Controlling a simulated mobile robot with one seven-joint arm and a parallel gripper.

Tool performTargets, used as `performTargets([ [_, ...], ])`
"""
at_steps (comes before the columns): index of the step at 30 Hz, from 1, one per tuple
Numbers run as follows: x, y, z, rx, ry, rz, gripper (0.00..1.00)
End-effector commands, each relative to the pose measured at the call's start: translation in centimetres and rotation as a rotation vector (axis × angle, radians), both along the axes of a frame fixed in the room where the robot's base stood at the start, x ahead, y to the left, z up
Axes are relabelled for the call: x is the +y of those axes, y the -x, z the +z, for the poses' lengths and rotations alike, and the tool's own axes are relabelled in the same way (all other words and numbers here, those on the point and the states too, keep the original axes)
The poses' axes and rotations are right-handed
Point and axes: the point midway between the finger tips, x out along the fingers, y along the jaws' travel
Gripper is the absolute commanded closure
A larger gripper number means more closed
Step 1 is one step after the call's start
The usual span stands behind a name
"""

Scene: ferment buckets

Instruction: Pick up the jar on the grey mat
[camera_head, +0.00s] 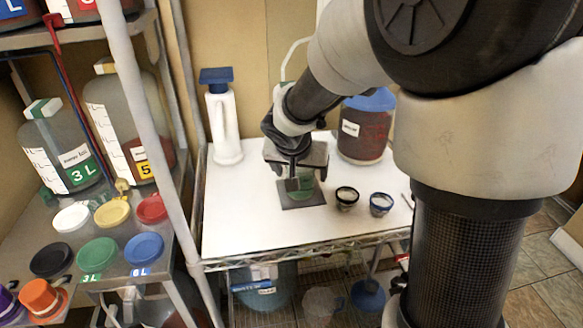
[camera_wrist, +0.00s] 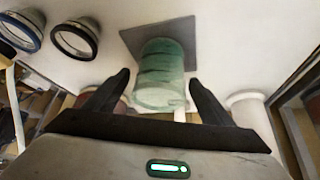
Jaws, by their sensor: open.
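A green translucent jar (camera_wrist: 160,75) stands on the dark grey mat (camera_wrist: 131,40) in the wrist view. In the head view the jar (camera_head: 305,184) is partly hidden behind my gripper, and the mat (camera_head: 303,200) shows on the white table. My gripper (camera_head: 295,180) is at the jar, pointing down towards it from above. In the wrist view my gripper (camera_wrist: 160,82) is open, with one dark finger on each side of the jar. A gap shows between each finger and the jar. How low the fingertips are beside it is hard to tell.
Two small dark-rimmed jars, one black (camera_head: 347,198) and one blue (camera_head: 381,204), stand right of the mat. A white bottle with a blue top (camera_head: 222,120) and a large red-brown container (camera_head: 364,130) stand behind. A shelf post (camera_head: 140,110) rises at left.

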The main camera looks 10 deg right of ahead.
Motion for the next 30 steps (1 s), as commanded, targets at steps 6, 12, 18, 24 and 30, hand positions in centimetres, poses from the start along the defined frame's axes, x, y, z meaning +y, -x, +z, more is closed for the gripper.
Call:
performTargets([
  [6, 0.0, 0.0, 0.0, 0.0, 0.0, -0.001, 0.29],
  [12, 0.0, 0.0, 0.1, 0.0, 0.0, -0.001, 0.62],
  [18, 0.0, 0.0, 0.1, -0.001, 0.0, -0.001, 0.81],
  [24, 0.0, -0.1, 0.5, -0.002, 0.0, -0.001, 0.81],
  [30, -0.2, -0.7, 2.6, -0.002, 0.0, -0.002, 0.81],
])
